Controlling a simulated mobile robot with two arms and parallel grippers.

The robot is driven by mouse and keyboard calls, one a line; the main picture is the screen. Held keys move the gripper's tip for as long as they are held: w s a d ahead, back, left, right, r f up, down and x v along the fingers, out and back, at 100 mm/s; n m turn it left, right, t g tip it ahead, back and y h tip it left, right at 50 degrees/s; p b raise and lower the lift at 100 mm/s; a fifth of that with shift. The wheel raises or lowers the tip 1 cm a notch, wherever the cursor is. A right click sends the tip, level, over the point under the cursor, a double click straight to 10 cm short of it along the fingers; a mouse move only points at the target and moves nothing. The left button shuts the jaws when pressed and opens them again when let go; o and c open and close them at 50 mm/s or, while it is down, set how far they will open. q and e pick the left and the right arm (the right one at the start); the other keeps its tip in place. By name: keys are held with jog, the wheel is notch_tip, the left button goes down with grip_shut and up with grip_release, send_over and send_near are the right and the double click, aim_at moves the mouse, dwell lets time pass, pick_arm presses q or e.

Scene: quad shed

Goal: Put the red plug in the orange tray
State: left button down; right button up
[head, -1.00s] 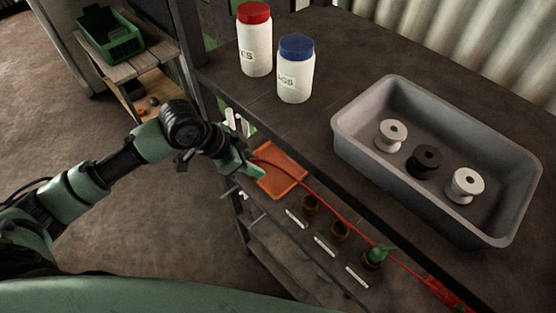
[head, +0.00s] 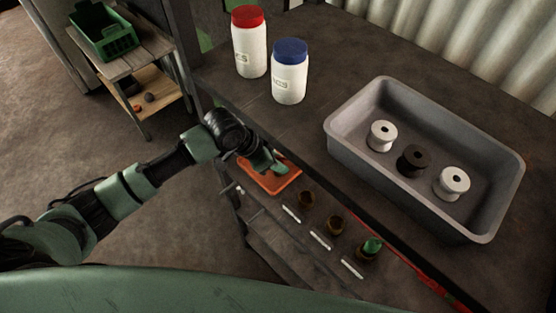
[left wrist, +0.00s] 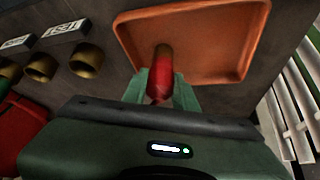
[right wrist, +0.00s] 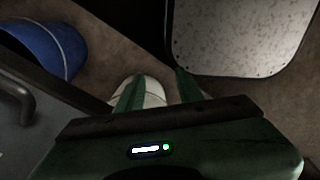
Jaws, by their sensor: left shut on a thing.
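The orange tray (head: 262,184) lies on the shelf below the dark worktop, and its rim is partly hidden by my left gripper (head: 268,166). In the left wrist view the tray (left wrist: 225,45) is just beyond the fingers. My left gripper (left wrist: 160,88) is shut on the red plug (left wrist: 159,82). The plug's brass-coloured end points into the tray area and overlaps its near side; I cannot tell whether it touches the tray floor. My right gripper (right wrist: 156,88) has its fingers apart, with nothing seen held between them.
Brown sockets (head: 306,197) line the shelf; a green plug (head: 372,245) sits in the far-right one. White labels lie beside them. On the worktop stand a red-lidded jar (head: 249,45), a blue-lidded jar (head: 290,75) and a grey bin (head: 340,150) with spools.

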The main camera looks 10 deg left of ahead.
pick_arm(q)
jog(key=c, duration=1.1)
grip_release()
jog(key=shift+f, duration=0.1)
jog(key=shift+r, duration=0.25)
jog(key=s+a+b, duration=0.4)
jog(key=s+a, duration=0.3)
jog(key=a, duration=0.3)
jog(key=shift+s+r, duration=0.15)
jog(key=shift+r, duration=0.3)
jog(key=shift+a, duration=0.1)
